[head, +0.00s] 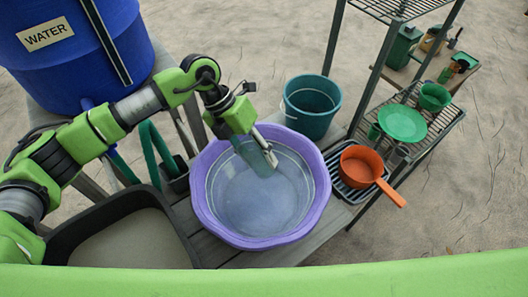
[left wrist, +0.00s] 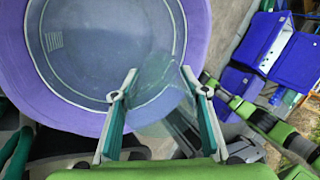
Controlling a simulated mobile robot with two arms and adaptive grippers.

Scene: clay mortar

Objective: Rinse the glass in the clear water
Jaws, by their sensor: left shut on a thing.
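The purple basin (head: 200,190) holds clear water (head: 250,205) and stands on the bench in the middle of the head view. My left gripper (head: 262,148) reaches in over the basin's far rim, pointing down. It is shut on a clear glass (head: 256,162), which is tilted and hard to see against the water. In the left wrist view, the glass (left wrist: 160,85) sits between the two fingers (left wrist: 159,76), with the basin (left wrist: 199,30) behind it. I cannot tell whether the glass touches the water. My right gripper is not in view.
A dark tub (head: 185,225) of greyish liquid stands left of the basin. A teal bucket (head: 312,120) is behind right, and an orange pan (head: 360,168) sits on a rack at right. The blue water barrel (head: 70,60) stands back left. A metal shelf holds green dishes (head: 403,123).

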